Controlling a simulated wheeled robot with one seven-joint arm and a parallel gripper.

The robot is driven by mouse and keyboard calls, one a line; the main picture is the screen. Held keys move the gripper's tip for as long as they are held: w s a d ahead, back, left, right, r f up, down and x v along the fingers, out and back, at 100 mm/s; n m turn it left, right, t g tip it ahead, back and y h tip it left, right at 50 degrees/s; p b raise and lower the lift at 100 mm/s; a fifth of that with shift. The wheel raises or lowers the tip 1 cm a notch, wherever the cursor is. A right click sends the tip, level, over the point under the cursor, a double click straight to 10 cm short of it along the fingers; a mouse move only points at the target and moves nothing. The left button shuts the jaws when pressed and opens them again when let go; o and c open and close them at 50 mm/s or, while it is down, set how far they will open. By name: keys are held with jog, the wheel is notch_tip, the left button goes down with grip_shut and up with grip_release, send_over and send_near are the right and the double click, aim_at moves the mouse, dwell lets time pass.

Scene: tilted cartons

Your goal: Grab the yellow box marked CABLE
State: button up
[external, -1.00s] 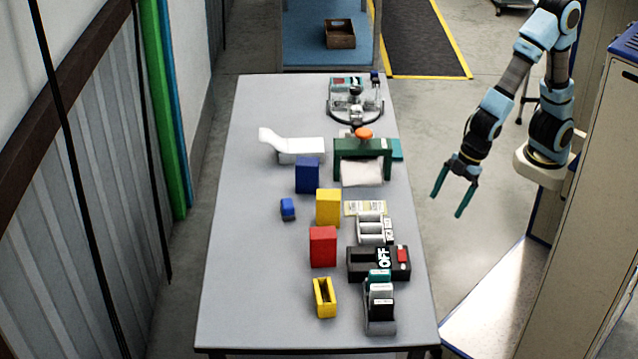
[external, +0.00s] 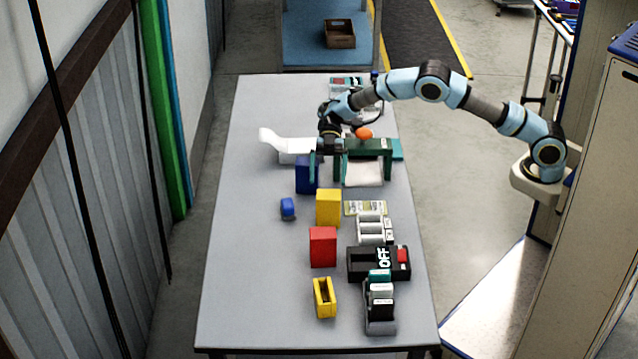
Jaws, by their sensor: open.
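A solid yellow box (external: 328,207) stands upright mid-table, between a blue box and a red box. A smaller yellow piece (external: 324,298) with a dark opening or slot stands nearer the front. No CABLE marking can be read on either. My gripper (external: 325,170) is open, fingers pointing down, over the table at the dark blue box (external: 304,178). One finger overlaps the blue box in the picture; I cannot tell whether they touch. The solid yellow box is just in front of my gripper, and nothing shows between the fingertips.
The red box (external: 323,247) stands in front of the solid yellow box. A green frame (external: 378,155) and a black OFF switch box (external: 362,263) stand to the right. The table's left side (external: 245,270) is clear.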

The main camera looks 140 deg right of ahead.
aim_at(328, 205)
jog(key=shift+w+a+f, duration=0.1)
jog(key=shift+a+f, duration=0.1)
jog(key=shift+a, duration=0.05)
jog(key=p+x, duration=0.1)
jog(key=x, duration=0.3)
jog(key=shift+w+a, duration=0.15)
jog(key=p+x, duration=0.2)
jog(key=x, duration=0.3)
jog(key=shift+a+r, duration=0.15)
jog(key=shift+w+a+f, duration=0.1)
jog(key=shift+a+f, duration=0.05)
jog(key=shift+f, duration=0.05)
jog(key=c, duration=1.2)
